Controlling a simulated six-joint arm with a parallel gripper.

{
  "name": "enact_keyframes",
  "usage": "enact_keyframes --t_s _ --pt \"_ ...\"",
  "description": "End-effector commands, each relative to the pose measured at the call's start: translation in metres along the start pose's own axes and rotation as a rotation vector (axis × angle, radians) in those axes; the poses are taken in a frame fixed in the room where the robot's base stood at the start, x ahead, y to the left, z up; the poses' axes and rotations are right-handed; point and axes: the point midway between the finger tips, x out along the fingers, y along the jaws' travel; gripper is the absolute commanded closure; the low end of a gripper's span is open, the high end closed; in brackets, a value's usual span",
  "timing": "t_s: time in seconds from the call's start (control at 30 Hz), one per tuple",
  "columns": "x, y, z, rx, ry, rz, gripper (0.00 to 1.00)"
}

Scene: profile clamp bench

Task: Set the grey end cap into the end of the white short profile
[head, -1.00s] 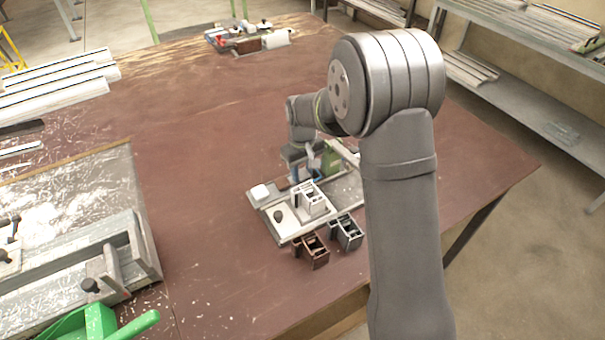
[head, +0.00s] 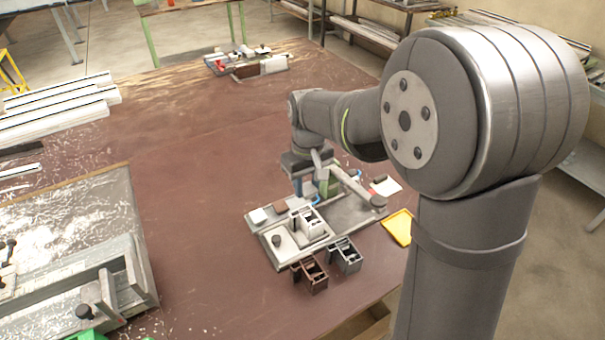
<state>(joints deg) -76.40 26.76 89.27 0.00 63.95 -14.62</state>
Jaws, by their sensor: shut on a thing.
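The white short profile (head: 309,223) stands on the grey bench plate (head: 345,218), its open end facing up. My gripper (head: 307,195) is pointing down just behind it, at the right end of a row of small caps. Its blue fingers are shut. The grey end cap is mostly hidden between them, and I cannot make out its outline or whether it touches the plate. A white cap (head: 258,216) and a brown cap (head: 281,206) lie to the left of the gripper.
A brown profile (head: 311,275) and a dark grey profile (head: 346,256) stand in front of the plate. A green part (head: 331,186) is close to the right of my gripper. A yellow tray (head: 398,227) lies to the right.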

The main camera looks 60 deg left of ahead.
Motion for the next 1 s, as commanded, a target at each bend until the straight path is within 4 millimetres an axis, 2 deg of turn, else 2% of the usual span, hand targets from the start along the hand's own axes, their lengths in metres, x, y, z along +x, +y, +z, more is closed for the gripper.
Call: enact_keyframes --t_s 0.1,0.27,0.7,1.0 --pt "-0.003 -0.007 0.02 0.011 0.001 0.0 0.87" --pt "-0.001 -0.01 0.031 0.017 0.0 0.0 0.87" --pt "0.03 -0.01 0.032 0.018 -0.003 -0.001 0.87" --pt "0.039 -0.01 0.031 0.018 0.0 0.0 0.87"
